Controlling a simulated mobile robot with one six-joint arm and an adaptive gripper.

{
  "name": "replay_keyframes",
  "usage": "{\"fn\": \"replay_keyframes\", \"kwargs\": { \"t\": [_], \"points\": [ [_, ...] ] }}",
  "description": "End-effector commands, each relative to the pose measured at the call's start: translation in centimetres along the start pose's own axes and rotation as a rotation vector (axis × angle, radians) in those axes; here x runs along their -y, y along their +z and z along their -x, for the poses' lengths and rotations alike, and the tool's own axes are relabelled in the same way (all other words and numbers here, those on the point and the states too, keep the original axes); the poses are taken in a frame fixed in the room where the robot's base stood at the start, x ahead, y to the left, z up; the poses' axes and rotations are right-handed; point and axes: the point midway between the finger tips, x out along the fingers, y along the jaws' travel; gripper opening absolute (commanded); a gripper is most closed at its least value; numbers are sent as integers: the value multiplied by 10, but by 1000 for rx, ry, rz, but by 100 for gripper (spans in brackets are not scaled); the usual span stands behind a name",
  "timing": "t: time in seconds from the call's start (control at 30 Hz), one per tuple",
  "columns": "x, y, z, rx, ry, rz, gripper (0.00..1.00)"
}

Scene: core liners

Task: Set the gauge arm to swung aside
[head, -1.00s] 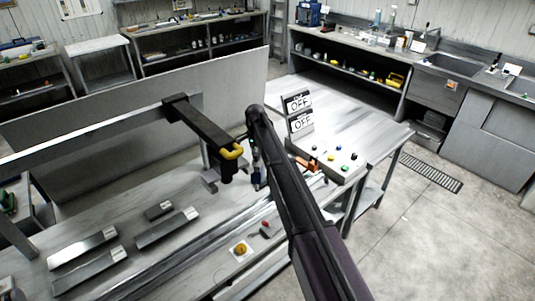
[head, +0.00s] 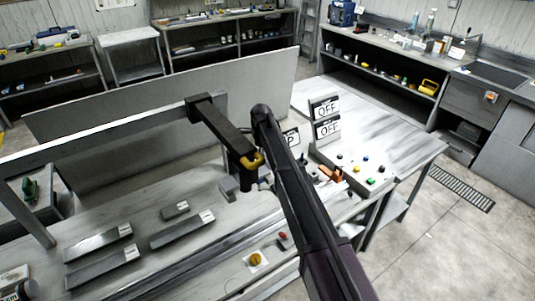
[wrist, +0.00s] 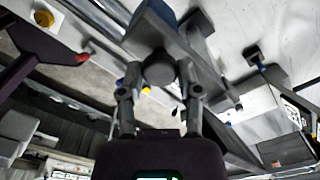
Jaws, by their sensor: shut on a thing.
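A dark bar (head: 222,130) with a yellow end (head: 253,160) juts from a long pale rail over the bench; it looks like the gauge arm. My gripper (head: 264,180) is beside its yellow end in the head view, mostly hidden behind my own arm link. In the wrist view, my gripper (wrist: 160,95) has its two fingers on either side of a dark round knob (wrist: 158,68). It is shut on that knob. Whether the knob belongs to the gauge arm is not clear, as the joint between them is hidden.
Several grey metal bars (head: 98,242) lie on the bench at left. A yellow button (head: 255,259) is at the front. OFF signs (head: 327,117) and a panel with coloured buttons (head: 356,172) stand at right. A grey upright board (head: 160,95) runs behind the rail.

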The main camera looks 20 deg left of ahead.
Motion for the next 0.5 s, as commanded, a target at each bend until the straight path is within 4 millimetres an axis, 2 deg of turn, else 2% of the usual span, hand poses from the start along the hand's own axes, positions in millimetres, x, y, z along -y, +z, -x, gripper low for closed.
{"fn": "replay_keyframes", "kwargs": {
  "t": [0.5],
  "points": [
    [-4, 16, 0, -9, -8, -71, 0]
  ]
}}
